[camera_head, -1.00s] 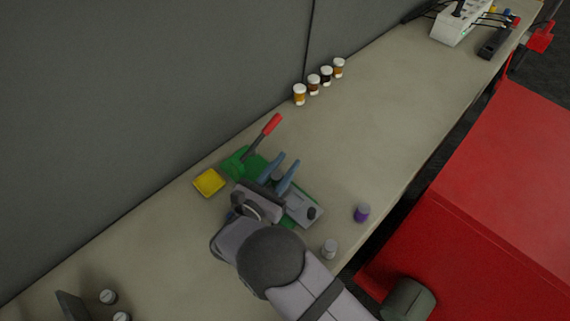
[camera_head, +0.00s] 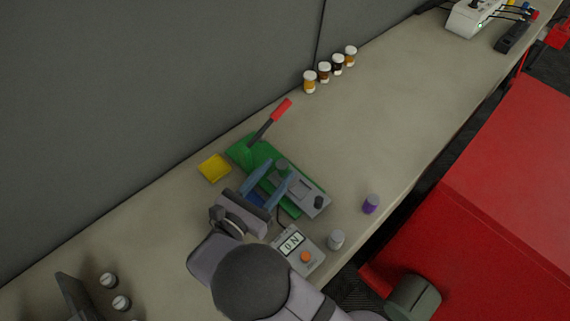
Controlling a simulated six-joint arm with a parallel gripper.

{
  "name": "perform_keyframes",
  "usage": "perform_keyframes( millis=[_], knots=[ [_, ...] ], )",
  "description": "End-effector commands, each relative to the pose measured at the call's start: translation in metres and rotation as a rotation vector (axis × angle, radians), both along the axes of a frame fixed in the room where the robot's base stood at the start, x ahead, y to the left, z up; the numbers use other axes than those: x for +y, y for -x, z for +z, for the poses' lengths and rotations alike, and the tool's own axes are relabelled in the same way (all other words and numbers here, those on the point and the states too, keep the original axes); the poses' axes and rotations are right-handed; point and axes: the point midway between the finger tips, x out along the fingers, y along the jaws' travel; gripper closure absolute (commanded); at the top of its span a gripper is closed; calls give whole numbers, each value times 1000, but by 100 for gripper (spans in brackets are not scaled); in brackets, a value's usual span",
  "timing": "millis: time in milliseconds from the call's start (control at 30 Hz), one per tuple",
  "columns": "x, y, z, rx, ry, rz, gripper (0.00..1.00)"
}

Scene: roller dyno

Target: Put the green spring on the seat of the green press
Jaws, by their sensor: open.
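The green press (camera_head: 243,152) lies on the bench with its dark lever raised to a red grip (camera_head: 282,109). A dark green round piece (camera_head: 282,165), which looks like the green spring, stands on the press bed. Its coils are too small to make out, and the seat under it is hidden. My gripper (camera_head: 276,172) has its two blue fingers apart, with the tips close to the near side of this piece. Nothing shows held between the fingers; whether a fingertip touches the piece I cannot tell.
A yellow tray (camera_head: 215,168) sits left of the press. A grey box with a display (camera_head: 292,240), a white-grey pot (camera_head: 336,239) and a purple pot (camera_head: 371,203) stand near the front edge. Several capped jars (camera_head: 324,72) line the wall.

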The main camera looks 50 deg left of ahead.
Motion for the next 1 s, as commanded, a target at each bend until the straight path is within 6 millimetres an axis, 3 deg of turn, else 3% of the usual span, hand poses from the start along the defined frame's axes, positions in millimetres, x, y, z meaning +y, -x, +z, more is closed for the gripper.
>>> perform_keyframes(
  millis=[100, 333, 833, 1000],
  knots=[
    [-4, 18, -2, 1, 0, 3, 58],
    [-8, 35, 0, 0, 0, 0, 58],
    [-9, 37, 0, 0, 0, -1, 58],
    [-11, 27, 16, -17, -10, -14, 58]
  ],
)
